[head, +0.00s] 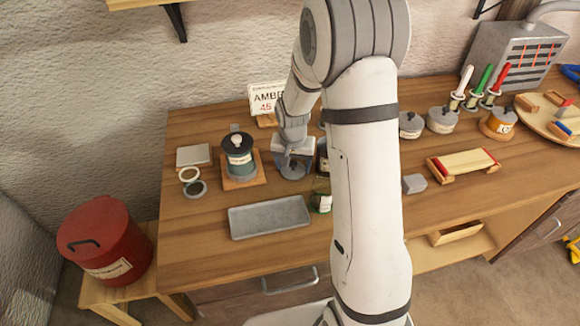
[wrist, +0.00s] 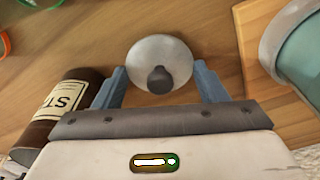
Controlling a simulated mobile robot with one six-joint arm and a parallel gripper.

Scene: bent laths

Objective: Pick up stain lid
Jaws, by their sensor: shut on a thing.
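The stain lid (wrist: 150,50), a round pale grey disc with a dark knob, sits between the blue-grey fingers of my gripper (wrist: 160,72) in the wrist view. The fingers are shut on its two sides. In the head view my gripper (head: 292,158) is low over the table, with the grey lid (head: 293,171) at its fingers. I cannot tell whether the lid touches the table. A dark bottle (wrist: 62,108) with a label reading "STA" lies to the left in the wrist view.
A teal pot (head: 240,161) stands on a wooden board left of my gripper. A grey tray (head: 268,217) lies in front, and a green glass jar (head: 321,196) is close on the right. An "AMBER 45" sign (head: 265,98) stands behind.

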